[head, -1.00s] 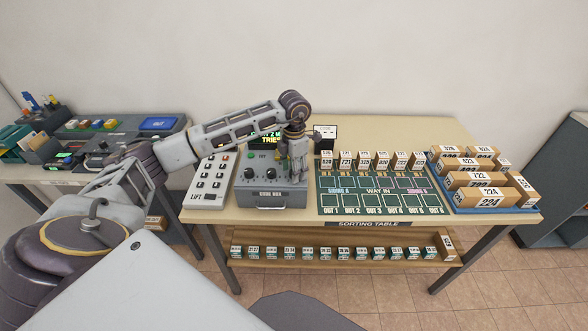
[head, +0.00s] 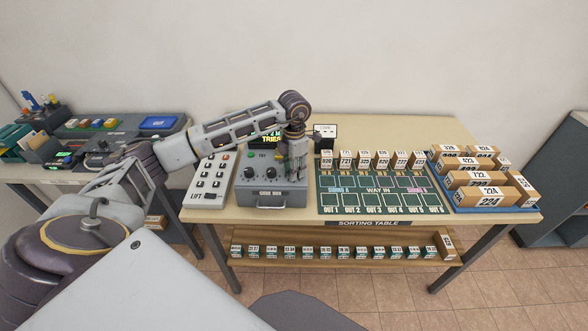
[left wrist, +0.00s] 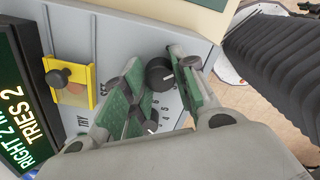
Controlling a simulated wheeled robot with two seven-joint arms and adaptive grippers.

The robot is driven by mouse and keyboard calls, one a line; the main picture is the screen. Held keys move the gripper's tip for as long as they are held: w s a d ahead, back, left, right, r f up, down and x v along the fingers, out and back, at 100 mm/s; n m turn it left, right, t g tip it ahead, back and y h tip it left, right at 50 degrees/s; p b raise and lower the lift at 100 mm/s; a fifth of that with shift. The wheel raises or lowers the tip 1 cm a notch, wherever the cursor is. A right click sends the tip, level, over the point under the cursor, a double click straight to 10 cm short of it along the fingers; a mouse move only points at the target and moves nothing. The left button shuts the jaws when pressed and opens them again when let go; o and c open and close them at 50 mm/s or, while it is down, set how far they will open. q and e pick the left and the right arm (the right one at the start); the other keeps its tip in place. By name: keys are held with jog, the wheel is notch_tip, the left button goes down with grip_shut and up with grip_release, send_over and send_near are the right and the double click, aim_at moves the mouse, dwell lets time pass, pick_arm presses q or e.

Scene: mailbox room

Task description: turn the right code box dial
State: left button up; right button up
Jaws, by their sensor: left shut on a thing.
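The grey code box (head: 270,190) stands on the sorting table, with two dark dials (head: 251,174) (head: 271,173) showing on its front. My left gripper (head: 297,168) comes down over the right part of the box and hides the right dial in the head view. In the left wrist view, a black dial (left wrist: 160,73) with numbers around it sits between the green-padded fingers of my left gripper (left wrist: 160,85), which is shut on it. The display (left wrist: 22,100) reads TRIES 2. My right gripper is not in view.
A white lift panel (head: 210,180) is left of the code box. The green sorting board (head: 380,198) lies right of it, with several small boxes behind. A blue tray (head: 500,208) of cartons is at the table's right end.

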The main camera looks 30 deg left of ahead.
pick_arm(q)
jog(key=shift+n, duration=0.7)
jog(key=shift+n+b, duration=0.35)
jog(key=shift+n, duration=1.35)
jog(key=shift+n+b, duration=0.3)
jog(key=shift+n, duration=1.2)
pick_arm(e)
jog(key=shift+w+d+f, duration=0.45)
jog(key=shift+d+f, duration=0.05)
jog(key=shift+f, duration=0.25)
